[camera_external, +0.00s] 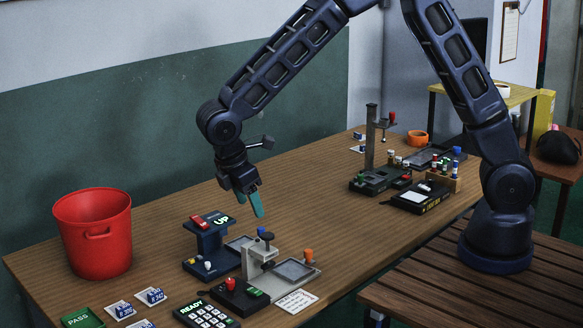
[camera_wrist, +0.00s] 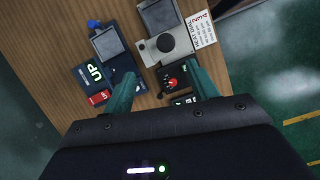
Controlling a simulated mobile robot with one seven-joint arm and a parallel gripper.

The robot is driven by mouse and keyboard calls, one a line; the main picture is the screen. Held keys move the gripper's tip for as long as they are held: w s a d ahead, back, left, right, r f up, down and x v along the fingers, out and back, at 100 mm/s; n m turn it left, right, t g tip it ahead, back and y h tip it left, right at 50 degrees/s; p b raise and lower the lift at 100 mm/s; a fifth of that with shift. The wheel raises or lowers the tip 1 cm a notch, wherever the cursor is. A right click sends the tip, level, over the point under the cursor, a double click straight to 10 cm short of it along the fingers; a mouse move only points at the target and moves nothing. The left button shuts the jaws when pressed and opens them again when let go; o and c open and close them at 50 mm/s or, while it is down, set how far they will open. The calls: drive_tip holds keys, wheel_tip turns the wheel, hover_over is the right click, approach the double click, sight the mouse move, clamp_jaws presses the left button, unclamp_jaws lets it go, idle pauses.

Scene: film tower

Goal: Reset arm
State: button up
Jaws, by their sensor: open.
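My gripper (camera_external: 249,199) has teal fingers and hangs pointing down above the wooden table, behind the grey clamp device. In the wrist view its two fingers (camera_wrist: 162,92) are spread apart with nothing held between them. My dark blue arm reaches from its base at the right, arching over the table. Below the gripper stand a dark blue device (camera_external: 208,243) with a lit "UP" sign and a grey device (camera_external: 262,262) with a dark knob and a flat plate. The gripper appears clear of both devices.
A red bucket (camera_external: 95,238) stands at the table's left. A keypad (camera_external: 206,313) reading "READY" and a green "PASS" block (camera_external: 82,318) sit in front. A tall post stand (camera_external: 371,140) and a vial rack (camera_external: 441,176) stand farther right. The wooden table (camera_external: 310,185) is bare between the groups.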

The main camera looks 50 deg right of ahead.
drive_tip(key=s+d+r+m+t+y, duration=0.1)
drive_tip(key=d+r+m, duration=0.3)
drive_tip(key=d+r, duration=0.7)
drive_tip(key=s+d+r+m+y, duration=0.1)
drive_tip(key=d+r+m, duration=0.4)
drive_tip(key=d, duration=1)
drive_tip(key=s+d+r+m+t+y, duration=0.1)
drive_tip(key=s+d+r+m+t, duration=0.1)
drive_tip(key=s+d, duration=0.6)
drive_tip(key=s+d+r+m+t+y, duration=0.1)
drive_tip(key=s+d+r+m, duration=0.2)
drive_tip(key=s+d, duration=0.6)
drive_tip(key=shift+r+m+t, duration=0.35)
drive_tip(key=shift+m+t, duration=0.05)
drive_tip(key=shift+m, duration=0.4)
